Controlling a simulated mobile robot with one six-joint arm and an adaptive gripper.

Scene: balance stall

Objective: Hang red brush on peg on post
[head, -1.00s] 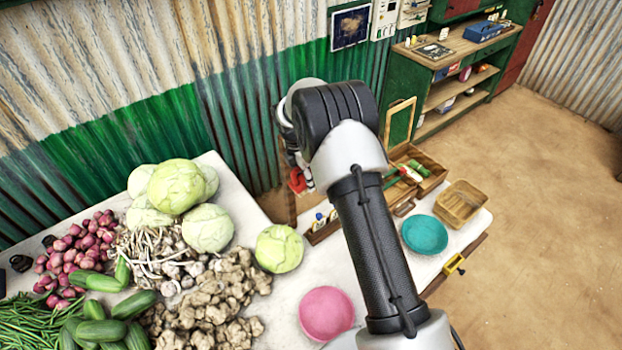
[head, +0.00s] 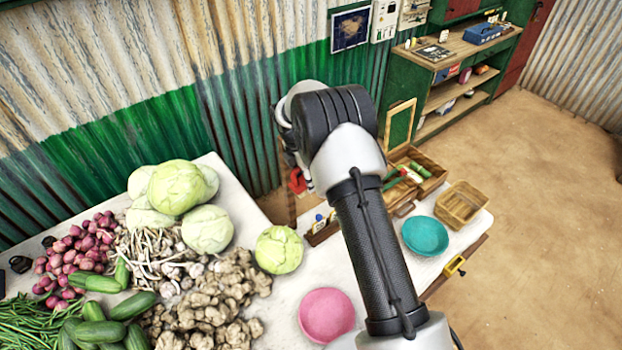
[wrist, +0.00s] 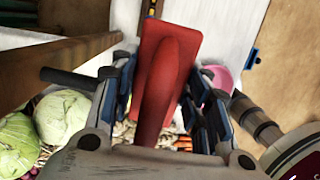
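The red brush (wrist: 165,75) fills the middle of the wrist view, its rounded handle towards the camera and a flat red part beyond. It also shows as a small red patch in the head view (head: 297,181). My gripper (wrist: 168,100) has its dark fingers on both sides of the handle and appears shut on it. A wooden post (wrist: 65,62) runs across the left of the wrist view, close beside the gripper; it stands at the table edge in the head view (head: 292,208). A dark rod shows before the post; I cannot tell whether it is the peg.
The table holds cabbages (head: 180,187), a pink bowl (head: 326,315), a teal bowl (head: 425,236), a wooden crate (head: 462,203) and an open box (head: 430,172). A corrugated wall (head: 150,130) stands behind. My arm hides part of the table.

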